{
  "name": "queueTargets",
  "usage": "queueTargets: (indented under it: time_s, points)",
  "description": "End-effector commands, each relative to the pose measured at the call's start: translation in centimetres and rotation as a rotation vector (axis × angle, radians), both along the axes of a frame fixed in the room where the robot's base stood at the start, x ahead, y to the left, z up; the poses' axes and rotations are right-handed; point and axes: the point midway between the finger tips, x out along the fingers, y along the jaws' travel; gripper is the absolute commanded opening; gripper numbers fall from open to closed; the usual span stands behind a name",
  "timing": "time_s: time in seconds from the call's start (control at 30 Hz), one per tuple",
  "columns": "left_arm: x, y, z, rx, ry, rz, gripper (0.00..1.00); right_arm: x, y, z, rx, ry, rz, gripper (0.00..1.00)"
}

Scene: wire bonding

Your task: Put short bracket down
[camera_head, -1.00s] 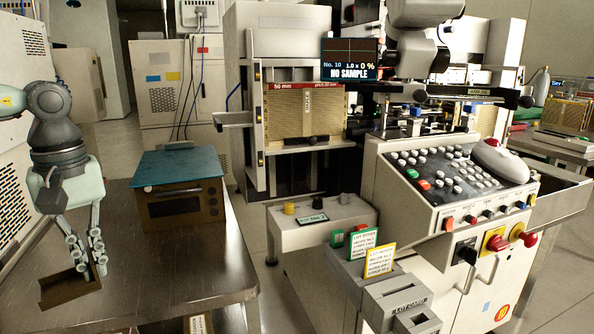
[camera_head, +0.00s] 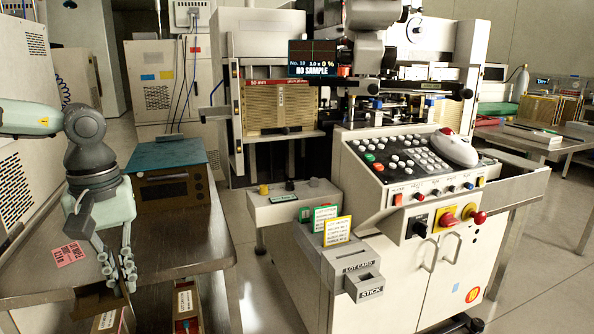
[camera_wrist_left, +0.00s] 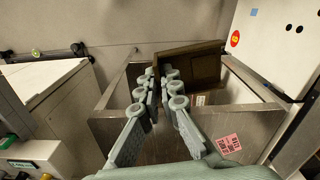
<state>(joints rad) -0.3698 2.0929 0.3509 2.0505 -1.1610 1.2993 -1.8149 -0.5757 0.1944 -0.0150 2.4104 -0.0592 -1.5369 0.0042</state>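The short bracket appears to be the dark brown, angular piece (camera_head: 98,299) at the tips of my left gripper (camera_head: 121,275), low at the left in the head view. In the left wrist view the brown bracket (camera_wrist_left: 200,66) extends to the right from between the fingertips of the left gripper (camera_wrist_left: 162,86). The fingers are close together and appear shut on its edge. The bracket is near the front edge of the steel table (camera_head: 190,246); I cannot tell whether it touches anything. My right gripper is not in view.
A brown box with a blue top (camera_head: 168,158) stands at the back of the steel table. A pink label (camera_head: 68,254) lies left of the gripper. Labelled boxes (camera_head: 186,302) sit below the table edge. The bonding machine (camera_head: 400,225) stands to the right.

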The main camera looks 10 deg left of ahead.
Motion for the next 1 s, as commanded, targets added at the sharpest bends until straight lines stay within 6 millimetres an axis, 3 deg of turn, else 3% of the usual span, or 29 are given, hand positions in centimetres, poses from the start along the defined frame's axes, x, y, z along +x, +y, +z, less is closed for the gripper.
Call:
queueTargets:
  time_s: [0.3,0.53,0.93,1.0]
  points:
    - [2.5,-7.6,-5.5,0.0,0.006,-0.339,0.0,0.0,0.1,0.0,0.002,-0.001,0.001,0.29]
    - [4.0,-11.7,-8.4,-0.002,0.003,-0.526,0.0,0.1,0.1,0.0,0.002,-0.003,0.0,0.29]
    - [5.6,-16.2,-11.4,-0.003,0.0,-0.727,0.0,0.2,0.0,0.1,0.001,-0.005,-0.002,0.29]
    - [6.0,-15.0,-10.8,-0.003,-0.005,-0.702,0.0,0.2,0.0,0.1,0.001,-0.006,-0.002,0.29]
